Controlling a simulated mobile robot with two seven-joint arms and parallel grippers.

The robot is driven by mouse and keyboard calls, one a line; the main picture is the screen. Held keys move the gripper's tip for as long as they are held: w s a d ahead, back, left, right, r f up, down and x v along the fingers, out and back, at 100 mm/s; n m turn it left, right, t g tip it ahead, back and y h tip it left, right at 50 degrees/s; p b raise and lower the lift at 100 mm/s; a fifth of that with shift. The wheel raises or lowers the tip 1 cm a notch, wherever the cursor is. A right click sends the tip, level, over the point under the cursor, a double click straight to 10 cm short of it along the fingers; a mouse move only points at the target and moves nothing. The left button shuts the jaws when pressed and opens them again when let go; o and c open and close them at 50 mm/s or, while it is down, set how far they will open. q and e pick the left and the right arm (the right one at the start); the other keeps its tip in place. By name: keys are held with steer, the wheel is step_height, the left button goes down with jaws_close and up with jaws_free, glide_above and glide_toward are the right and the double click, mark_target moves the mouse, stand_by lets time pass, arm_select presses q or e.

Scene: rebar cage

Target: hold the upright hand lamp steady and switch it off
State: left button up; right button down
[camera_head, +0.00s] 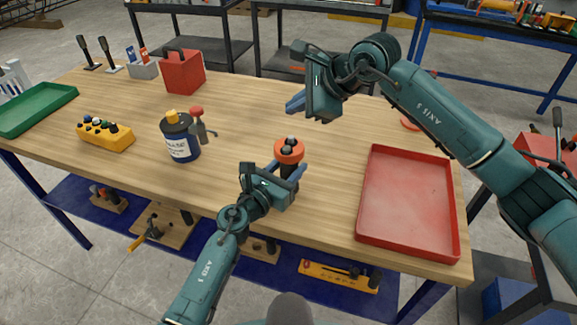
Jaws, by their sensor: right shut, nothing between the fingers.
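The hand lamp (289,151) stands upright near the front middle of the bench, with an orange-red head, a dark knob on top and a dark body. My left gripper (286,173) is at the lamp's body, just below the head, with a blue finger on each side of it. It looks shut on the body, and the gripper hides the lower part of the lamp. My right gripper (295,103) is shut and empty, above and behind the lamp, with its fingers pointing left. It is apart from the lamp. I cannot tell whether the lamp is lit.
A red tray (367,205) lies right of the lamp. A dark blue canister (181,148) with a red-topped tool beside it, a yellow button box (105,143), a red box (184,76) and a green tray (35,113) are to the left. The wood between canister and lamp is clear.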

stand_by(0.3)
arm_select(q)
steer(key=o, duration=1.2)
steer(key=shift+o, duration=0.2)
